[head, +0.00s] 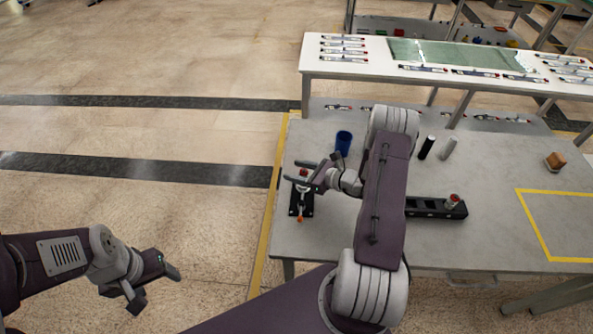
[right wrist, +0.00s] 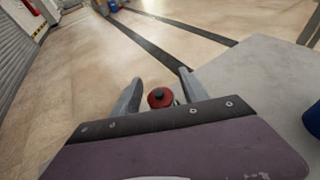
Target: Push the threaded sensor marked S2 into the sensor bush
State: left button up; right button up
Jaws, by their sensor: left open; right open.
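A red-topped part (head: 303,173) lies between the fingers of my right gripper (head: 293,172). It also shows in the right wrist view as a red knob with a black top (right wrist: 160,97). The fingers are open on either side of it. Just below it in the head view is a small black fixture (head: 295,208) with a silver clamp and orange tip. I cannot tell whether the part sits in it. Another red-topped part (head: 453,200) stands in a long black holder (head: 425,208). No S2 mark is legible. My left gripper (head: 157,288) is open and empty, away from the table.
A blue cup (head: 343,142), a black cylinder (head: 426,147) and a grey cylinder (head: 448,148) stand toward the table's back. A brown block (head: 555,161) is at the right, near a yellow outline (head: 550,255). Behind is a white bench (head: 330,66). My right arm covers mid-table.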

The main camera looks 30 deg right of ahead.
aim_at(307, 173)
jog(key=v, duration=0.9)
jog(key=shift+b, duration=0.4)
